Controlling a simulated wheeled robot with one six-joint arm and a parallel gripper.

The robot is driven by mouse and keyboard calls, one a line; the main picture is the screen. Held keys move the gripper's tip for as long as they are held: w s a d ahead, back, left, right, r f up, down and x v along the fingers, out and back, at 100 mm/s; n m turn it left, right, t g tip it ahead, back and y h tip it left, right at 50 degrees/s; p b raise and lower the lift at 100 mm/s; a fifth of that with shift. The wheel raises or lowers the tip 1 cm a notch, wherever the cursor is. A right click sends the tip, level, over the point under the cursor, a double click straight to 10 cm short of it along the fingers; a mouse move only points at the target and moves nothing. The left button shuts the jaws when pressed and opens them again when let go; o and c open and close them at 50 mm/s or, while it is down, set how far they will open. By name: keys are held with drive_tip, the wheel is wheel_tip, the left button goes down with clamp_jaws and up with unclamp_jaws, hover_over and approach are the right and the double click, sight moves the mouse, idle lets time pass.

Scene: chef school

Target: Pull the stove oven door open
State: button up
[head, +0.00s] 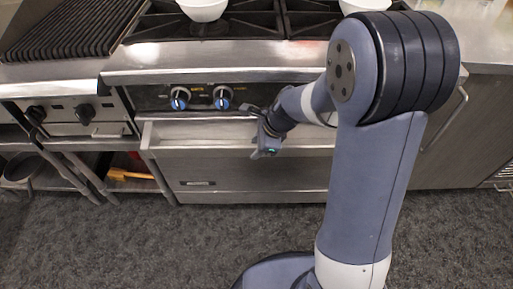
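The stove (215,62) stands ahead, with its oven door (235,182) low on the front, a flat steel panel with a small dark label. A pale band (195,133) runs along the top of the door under the knobs; I cannot tell if it is the handle or the door's top edge, or whether the door stands slightly ajar. My gripper (257,128) is at this band, near the middle of the door's width. Its fingers are small and partly hidden by the wrist, so contact and opening are unclear. My arm hides the door's right end.
Two blue-marked knobs (201,97) sit just above the door. White bowls (203,9) stand on the burner grates. A grill (75,30) is at left, above a shelf with a pan (35,168). The dark carpeted floor (150,245) before the door is clear at left.

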drive_tip(key=shift+w+a+f, duration=0.1)
drive_tip(key=shift+a+f, duration=0.05)
drive_tip(key=shift+f, duration=0.1)
drive_tip(key=shift+c, duration=0.5)
clamp_jaws()
